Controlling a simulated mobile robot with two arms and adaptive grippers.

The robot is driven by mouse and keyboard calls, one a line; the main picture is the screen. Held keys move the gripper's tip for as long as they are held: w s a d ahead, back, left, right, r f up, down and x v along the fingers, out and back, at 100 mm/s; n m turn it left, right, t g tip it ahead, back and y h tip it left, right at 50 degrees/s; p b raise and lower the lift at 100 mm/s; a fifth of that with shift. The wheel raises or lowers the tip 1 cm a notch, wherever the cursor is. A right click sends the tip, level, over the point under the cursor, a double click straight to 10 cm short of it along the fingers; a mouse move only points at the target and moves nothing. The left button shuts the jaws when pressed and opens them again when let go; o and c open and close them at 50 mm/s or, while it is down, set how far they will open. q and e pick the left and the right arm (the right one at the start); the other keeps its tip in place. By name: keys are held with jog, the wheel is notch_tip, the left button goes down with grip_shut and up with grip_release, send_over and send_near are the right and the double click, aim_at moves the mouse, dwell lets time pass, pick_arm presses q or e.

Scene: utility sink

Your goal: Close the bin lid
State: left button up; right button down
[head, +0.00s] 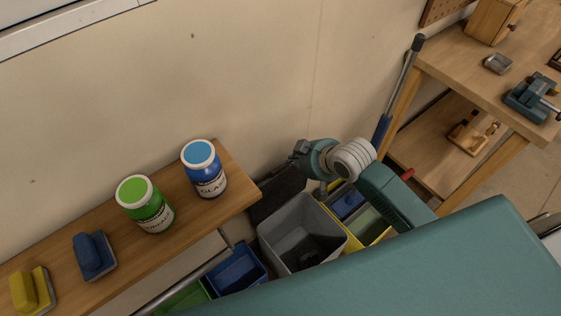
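A grey bin (273,243) stands on the floor below the shelf's right end, with its top open and something dark inside. A dark panel that looks like its lid (277,194) is raised at the bin's back, leaning toward the wall. My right gripper (296,152) is above and behind the bin, near the wall, pointing left. It is a little above and right of the lid and seems apart from it. Its fingers are small and dark, so their opening is unclear. My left gripper is not in view.
Blue (238,271), green and yellow bins (373,232) flank the grey one. A wooden shelf (198,230) at left holds a green-lidded jar (147,206), a blue-lidded jar (205,172) and two brushes. A blue-handled tool (381,131) leans beside the workbench (450,56) at right.

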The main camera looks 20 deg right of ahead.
jog(key=x, duration=0.8)
jog(key=shift+w+a+f, duration=0.15)
jog(key=shift+w, duration=0.05)
jog(key=shift+w+a+f, duration=0.15)
jog(key=shift+w+f, duration=0.3)
jog(key=shift+f, duration=0.1)
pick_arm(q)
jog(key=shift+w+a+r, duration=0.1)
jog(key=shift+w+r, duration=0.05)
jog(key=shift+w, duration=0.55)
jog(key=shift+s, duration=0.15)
pick_arm(e)
jog(key=shift+s, duration=0.15)
